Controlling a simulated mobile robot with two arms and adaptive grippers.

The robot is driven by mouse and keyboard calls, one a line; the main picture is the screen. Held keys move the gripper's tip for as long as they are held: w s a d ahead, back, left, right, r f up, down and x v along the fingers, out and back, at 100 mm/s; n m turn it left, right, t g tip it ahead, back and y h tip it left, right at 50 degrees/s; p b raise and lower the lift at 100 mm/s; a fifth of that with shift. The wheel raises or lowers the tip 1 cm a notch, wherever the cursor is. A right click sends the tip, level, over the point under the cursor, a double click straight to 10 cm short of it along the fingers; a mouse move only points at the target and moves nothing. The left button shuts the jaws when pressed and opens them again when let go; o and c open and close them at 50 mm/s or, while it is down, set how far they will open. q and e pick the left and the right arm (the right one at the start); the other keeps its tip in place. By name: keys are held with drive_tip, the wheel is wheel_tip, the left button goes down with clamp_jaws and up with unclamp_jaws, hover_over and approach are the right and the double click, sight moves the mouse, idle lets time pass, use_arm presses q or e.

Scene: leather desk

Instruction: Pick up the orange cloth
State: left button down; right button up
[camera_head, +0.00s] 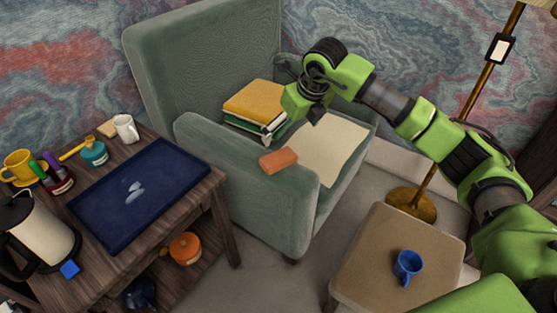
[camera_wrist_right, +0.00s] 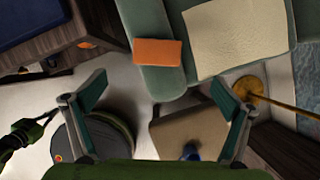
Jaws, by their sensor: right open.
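The orange cloth (camera_head: 278,160) is a small, folded, block-like pad lying on the front of the green armchair's near armrest. In the right wrist view the cloth (camera_wrist_right: 157,52) shows at the upper middle, beyond the fingertips and left of their centre line. My right gripper (camera_head: 293,124) is above the chair, higher than the cloth and apart from it. Its two fingers (camera_wrist_right: 158,78) are spread wide in the wrist view with nothing between them. A dark and green part, apparently of my left arm, shows at the wrist view's left edge; its finger state is unclear.
The armchair (camera_head: 250,205) holds a stack of books (camera_head: 256,103) and a cream cloth (camera_head: 330,148). A wooden desk (camera_head: 218,178) at left carries a kettle (camera_head: 42,232), mugs and a blue mat. A stool (camera_head: 370,240) with a blue mug (camera_head: 407,265) stands at right.

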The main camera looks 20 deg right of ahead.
hover_over(279, 157)
drive_tip(key=s, duration=0.2)
drive_tip(key=f, duration=0.4)
drive_tip(key=d+f, duration=0.1)
drive_tip(key=f, duration=0.2)
drive_tip(key=shift+b, duration=0.35)
drive_tip(key=x, duration=0.5)
drive_tip(key=shift+s+a+f+b, duration=0.3)
drive_tip(key=shift+s+f+b, duration=0.05)
drive_tip(key=shift+b, duration=0.05)
drive_tip(key=shift+w+f, duration=0.15)
drive_tip(key=shift+f, duration=0.1)
drive_tip(key=c, duration=1.3)
use_arm(q)
drive_tip(key=r, duration=0.2)
drive_tip(key=w+r, duration=0.1)
drive_tip(key=r, duration=0.2)
drive_tip(key=shift+w+r, duration=0.15)
drive_tip(key=shift+w, duration=0.05)
use_arm(e)
drive_tip(key=shift+r, duration=0.15)
